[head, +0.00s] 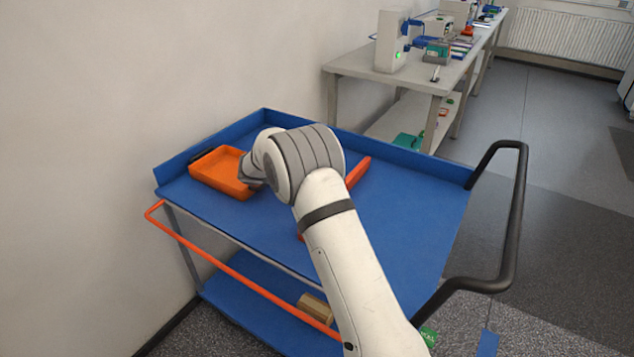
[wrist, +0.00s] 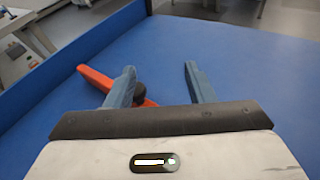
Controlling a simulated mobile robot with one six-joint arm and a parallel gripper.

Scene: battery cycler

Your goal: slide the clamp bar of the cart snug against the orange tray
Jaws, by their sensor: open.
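The orange tray (head: 222,170) sits at the back left of the cart's blue top (head: 410,215). The red-orange clamp bar (head: 357,172) lies across the top to the right of the tray, with a clear gap between them; my arm hides its middle. In the wrist view the clamp bar (wrist: 95,77) shows at the left, with a dark round knob (wrist: 140,91). My gripper (wrist: 160,75) is open; the knob shows between its fingers, close to the left one. Contact cannot be told. The tray is not in the wrist view, and my arm largely hides the gripper in the head view.
The cart has a raised blue rim (head: 380,146), a black push handle (head: 518,215) at the right and an orange side rail (head: 240,280). A wooden block (head: 316,307) lies on the lower shelf. A bench (head: 378,75) with equipment stands behind.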

